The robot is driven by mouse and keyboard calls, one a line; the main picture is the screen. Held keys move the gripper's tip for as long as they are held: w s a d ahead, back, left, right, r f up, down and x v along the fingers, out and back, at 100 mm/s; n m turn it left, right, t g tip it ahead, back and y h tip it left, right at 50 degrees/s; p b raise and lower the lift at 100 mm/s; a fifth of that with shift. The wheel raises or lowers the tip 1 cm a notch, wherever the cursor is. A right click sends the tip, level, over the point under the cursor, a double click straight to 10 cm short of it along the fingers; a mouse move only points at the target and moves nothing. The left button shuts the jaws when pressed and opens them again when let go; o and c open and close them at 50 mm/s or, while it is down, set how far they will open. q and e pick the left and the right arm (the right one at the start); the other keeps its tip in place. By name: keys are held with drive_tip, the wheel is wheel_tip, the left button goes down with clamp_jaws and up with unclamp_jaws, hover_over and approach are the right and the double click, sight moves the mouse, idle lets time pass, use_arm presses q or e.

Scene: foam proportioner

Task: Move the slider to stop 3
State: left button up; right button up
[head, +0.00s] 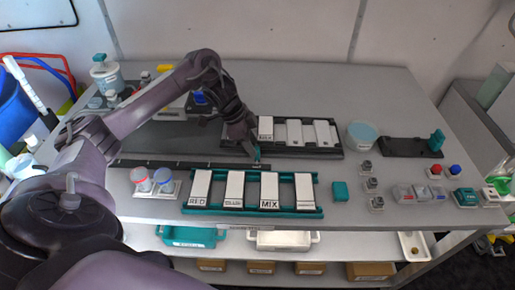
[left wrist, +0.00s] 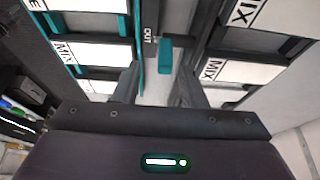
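The slider's teal knob (head: 257,153) stands at the right part of a long dark rail (head: 190,164) in the head view. My left gripper (head: 251,148) is right at the knob, reaching down from the left. In the left wrist view its two dark fingers are apart, with the knob just beyond and between their tips; I see no contact. The stop marks on the rail are too small to read. My right gripper is not in view.
A teal rack (head: 252,210) of white labelled blocks, including RED and MIX, lies in front of the rail. A black rack (head: 295,148) of white blocks is close behind the gripper. Buttons and small switches stand at the right; the table between is partly clear.

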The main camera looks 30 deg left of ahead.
sight(256, 148)
use_arm(q)
drive_tip(key=x, duration=0.2)
drive_tip(key=shift+w+d+f+p, duration=0.1)
drive_tip(key=shift+w+f+p, duration=0.2)
drive_tip(key=shift+w+f, duration=0.05)
drive_tip(key=shift+w+d+f, duration=0.1)
drive_tip(key=shift+w+f, duration=0.15)
drive_tip(key=shift+f, duration=0.3)
drive_tip(key=shift+s, duration=0.1)
clamp_jaws()
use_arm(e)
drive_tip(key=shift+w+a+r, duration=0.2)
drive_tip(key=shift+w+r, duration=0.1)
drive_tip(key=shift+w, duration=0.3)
